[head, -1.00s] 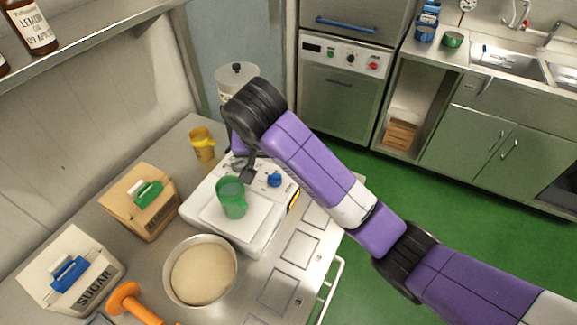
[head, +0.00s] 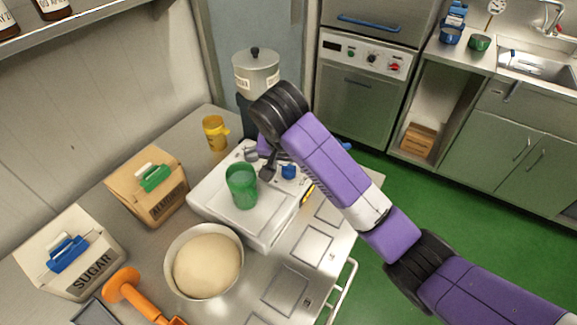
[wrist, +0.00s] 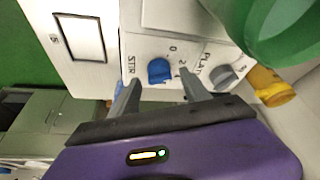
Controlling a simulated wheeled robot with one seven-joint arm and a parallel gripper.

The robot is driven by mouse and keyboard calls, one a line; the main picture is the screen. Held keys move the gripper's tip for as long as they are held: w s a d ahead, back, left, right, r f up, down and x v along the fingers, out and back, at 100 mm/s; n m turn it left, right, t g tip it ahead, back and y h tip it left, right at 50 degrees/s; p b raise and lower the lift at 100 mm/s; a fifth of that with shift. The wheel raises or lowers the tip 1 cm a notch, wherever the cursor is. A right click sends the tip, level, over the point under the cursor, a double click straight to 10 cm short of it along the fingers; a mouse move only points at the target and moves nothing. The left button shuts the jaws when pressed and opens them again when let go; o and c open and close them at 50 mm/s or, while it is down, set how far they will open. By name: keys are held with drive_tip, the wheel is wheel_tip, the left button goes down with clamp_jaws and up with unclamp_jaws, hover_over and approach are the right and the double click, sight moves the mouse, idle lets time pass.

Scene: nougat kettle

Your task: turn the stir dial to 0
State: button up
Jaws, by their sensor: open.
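The blue stir dial (head: 289,171) is on the front panel of a white stirrer hot plate (head: 270,229). In the wrist view the dial (wrist: 160,70) sits beside the word STIR, with a 0 and other marks near it. Its exact setting is hard to read. My gripper (wrist: 160,77) is open, with one finger on each side of the dial in this view; I cannot tell whether either touches it. In the head view my gripper (head: 268,169) is just left of the dial. A grey knob (wrist: 229,76) marked PLATE is beside the dial.
A green mug (head: 242,187) stands on the plate, close to my gripper. A yellow mug (head: 215,133) is behind, and a bowl of dough (head: 207,264) is in front. Almond and sugar boxes stand at left. An orange tool (head: 125,288) lies at the front.

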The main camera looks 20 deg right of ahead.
drive_tip(key=shift+w+f, duration=0.1)
drive_tip(key=shift+f, duration=0.15)
clamp_jaws()
drive_tip(key=shift+n, duration=0.3)
drive_tip(key=n+y+p, duration=0.1)
drive_tip(key=n+p, duration=0.1)
drive_tip(key=n, duration=0.1)
drive_tip(key=shift+d+r+p, duration=0.15)
drive_tip(key=shift+p, duration=0.25)
drive_tip(key=shift+d+n+y+p, duration=0.1)
drive_tip(key=shift+n+y+p, duration=0.55)
drive_tip(key=shift+n, duration=0.7)
drive_tip(key=shift+d+n+y+p, duration=0.1)
drive_tip(key=shift+n+y+p, duration=0.5)
drive_tip(key=shift+n, duration=0.75)
